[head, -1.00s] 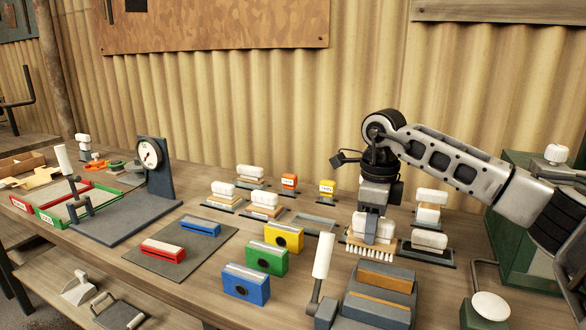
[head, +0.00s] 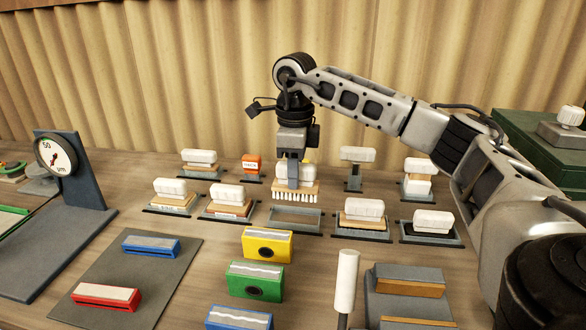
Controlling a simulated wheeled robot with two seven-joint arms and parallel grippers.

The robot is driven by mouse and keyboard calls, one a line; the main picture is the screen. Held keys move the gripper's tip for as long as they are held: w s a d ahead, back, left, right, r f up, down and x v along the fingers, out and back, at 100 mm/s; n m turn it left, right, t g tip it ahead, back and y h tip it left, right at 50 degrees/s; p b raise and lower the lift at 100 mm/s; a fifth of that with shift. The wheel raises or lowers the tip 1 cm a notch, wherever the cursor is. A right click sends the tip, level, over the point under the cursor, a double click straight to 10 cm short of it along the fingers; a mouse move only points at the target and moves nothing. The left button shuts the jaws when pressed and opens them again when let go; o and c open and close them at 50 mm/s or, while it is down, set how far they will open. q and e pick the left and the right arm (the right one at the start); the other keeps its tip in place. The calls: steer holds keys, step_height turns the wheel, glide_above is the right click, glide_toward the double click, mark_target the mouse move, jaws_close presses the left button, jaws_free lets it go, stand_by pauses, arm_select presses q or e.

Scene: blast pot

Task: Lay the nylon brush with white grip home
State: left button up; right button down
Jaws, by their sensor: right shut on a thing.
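The nylon brush (head: 308,188) has a wooden back, a white grip and a row of white bristles pointing down. My right gripper (head: 293,182) is shut on it from above, fingers hiding part of the grip. The brush hangs over the back edge of an empty shallow grey tray (head: 296,222), its bristles seeming just above or behind that edge; the exact gap cannot be told. My left gripper is out of view.
Other white-gripped brushes sit in trays to the left (head: 227,196) and right (head: 362,212). An orange block (head: 251,164) stands behind. Yellow (head: 267,244) and green (head: 256,280) blocks stand in front. A dial gauge (head: 57,154) is at the left.

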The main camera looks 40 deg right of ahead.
steer(key=shift+r, duration=0.1)
steer(key=shift+f+b, duration=0.35)
steer(key=shift+f, duration=0.4)
steer(key=shift+w+f+b, duration=0.1)
steer(key=shift+f+b, duration=0.35)
steer(key=shift+f, duration=0.4)
steer(key=shift+f+b, duration=0.35)
steer(key=shift+f, duration=0.35)
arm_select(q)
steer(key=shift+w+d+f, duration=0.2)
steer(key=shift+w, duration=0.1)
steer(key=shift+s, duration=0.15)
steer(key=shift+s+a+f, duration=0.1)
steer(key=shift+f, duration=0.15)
